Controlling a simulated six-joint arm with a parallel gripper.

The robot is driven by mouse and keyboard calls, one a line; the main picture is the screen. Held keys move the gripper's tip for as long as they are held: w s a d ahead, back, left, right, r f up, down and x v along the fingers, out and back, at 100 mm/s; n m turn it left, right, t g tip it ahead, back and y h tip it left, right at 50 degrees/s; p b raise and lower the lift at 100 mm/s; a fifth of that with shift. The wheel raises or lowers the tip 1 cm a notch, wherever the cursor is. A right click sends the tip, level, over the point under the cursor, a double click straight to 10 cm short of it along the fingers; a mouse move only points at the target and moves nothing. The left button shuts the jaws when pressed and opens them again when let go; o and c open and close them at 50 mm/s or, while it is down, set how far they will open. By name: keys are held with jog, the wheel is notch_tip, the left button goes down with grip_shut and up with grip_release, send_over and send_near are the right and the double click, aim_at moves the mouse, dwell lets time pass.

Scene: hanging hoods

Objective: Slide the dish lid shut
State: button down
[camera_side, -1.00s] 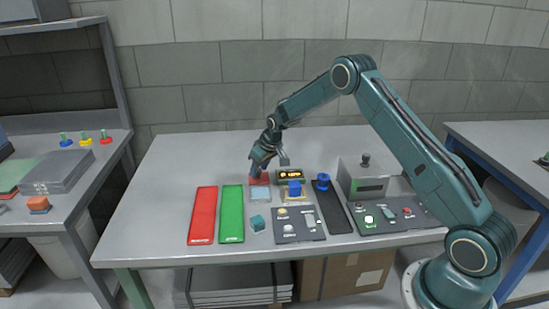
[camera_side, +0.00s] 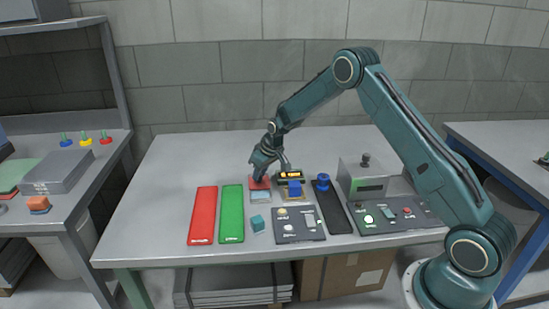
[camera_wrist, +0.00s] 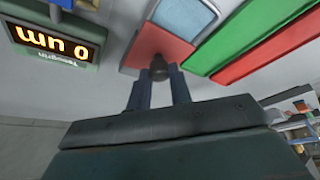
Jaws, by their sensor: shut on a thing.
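The red dish lid (camera_side: 260,183) lies flat on the table, and it also shows in the wrist view (camera_wrist: 150,45). It has a small dark knob (camera_wrist: 158,68). The pale blue dish (camera_side: 260,197) is directly in front of the lid in the side view. In the wrist view the dish (camera_wrist: 187,17) borders the lid's upper edge, with part of its pale surface still uncovered. My gripper (camera_wrist: 157,82) is shut on the lid's knob, its two fingers on either side. In the side view my gripper (camera_side: 261,177) comes down from above, and the knob is hidden.
A lit display box (camera_side: 291,175) stands close right of the lid. Green (camera_side: 232,214) and red (camera_side: 202,215) strips lie to the left. The table's back left is clear.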

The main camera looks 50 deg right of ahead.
jog(key=shift+s+a, duration=1.75)
jog(key=shift+a, duration=0.05)
jog(key=c, duration=1.3)
grip_release()
jog(key=shift+o, duration=0.2)
jog(key=shift+r, duration=0.15)
jog(key=shift+s+d+r, duration=0.1)
jog(key=shift+s+r, duration=0.15)
jog(key=shift+r, duration=0.25)
jog(key=v, duration=1.2)
jog(key=shift+s+r, duration=0.15)
jog(key=shift+r, duration=0.05)
